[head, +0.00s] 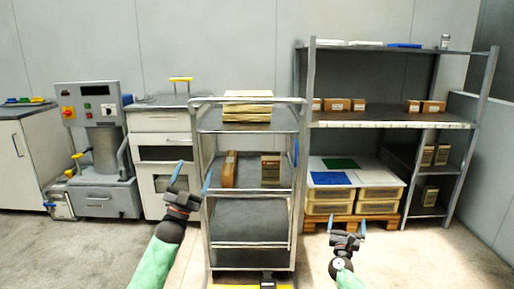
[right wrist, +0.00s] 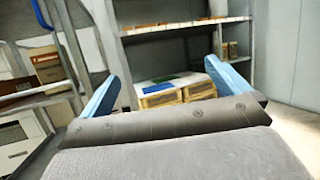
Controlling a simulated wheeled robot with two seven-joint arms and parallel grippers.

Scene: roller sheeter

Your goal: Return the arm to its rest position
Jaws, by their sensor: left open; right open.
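My left gripper (head: 192,180) is open and empty in the head view, with blue fingertips apart, in front of the left side of the grey cart. My right gripper (head: 346,226) is open and empty at the lower right, in front of the shelf's lower crates. In the right wrist view its two blue fingers (right wrist: 160,90) are spread wide with nothing between them. Both arms have green sleeves and come in from the bottom edge.
A grey cart (head: 250,192) holds a yellowish stack (head: 247,106) and boxes. A metal shelf (head: 390,117) with cartons and crates (head: 379,194) stands right. The roller machine (head: 97,191) and a white cabinet (head: 158,124) stand left. Floor at lower right is clear.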

